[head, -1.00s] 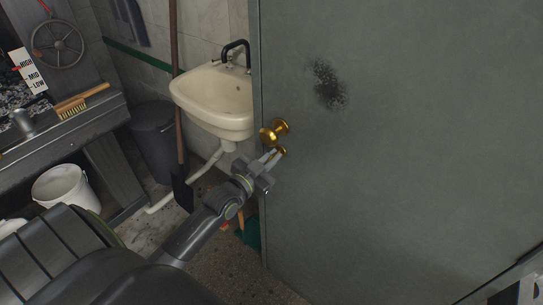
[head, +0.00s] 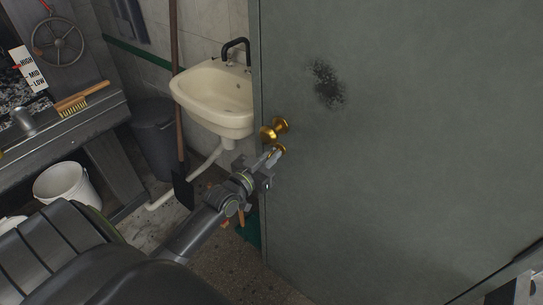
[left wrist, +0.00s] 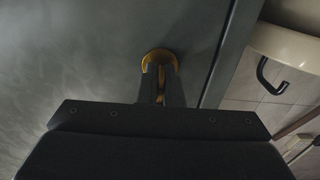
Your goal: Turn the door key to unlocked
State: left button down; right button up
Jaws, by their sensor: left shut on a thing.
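The door (head: 400,150) is a large grey-green panel filling the right of the head view. A round brass knob (head: 274,130) sticks out near its left edge. Just below the knob is the brass key (head: 281,149) at its lock, mostly covered by my fingers. My left gripper (head: 275,156) is shut on the key, its fingers pointing at the door. In the left wrist view, the two fingers (left wrist: 161,85) meet over the key, with a brass disc (left wrist: 157,58) behind them. My right gripper is not in view.
A cream sink (head: 215,98) with a black tap stands left of the door. A long-handled shovel (head: 179,120), a dark bin (head: 154,140) and a white bucket (head: 66,186) stand further left. A brush (head: 83,98) lies on the grill counter.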

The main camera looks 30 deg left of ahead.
pick_arm(q)
jog(key=c, duration=1.6)
grip_release()
jog(key=shift+s, duration=0.1)
jog(key=s, duration=0.5)
jog(key=s+a, duration=0.1)
jog(key=s, duration=1.1)
jog(key=shift+s+a, duration=0.1)
jog(key=shift+a, duration=0.1)
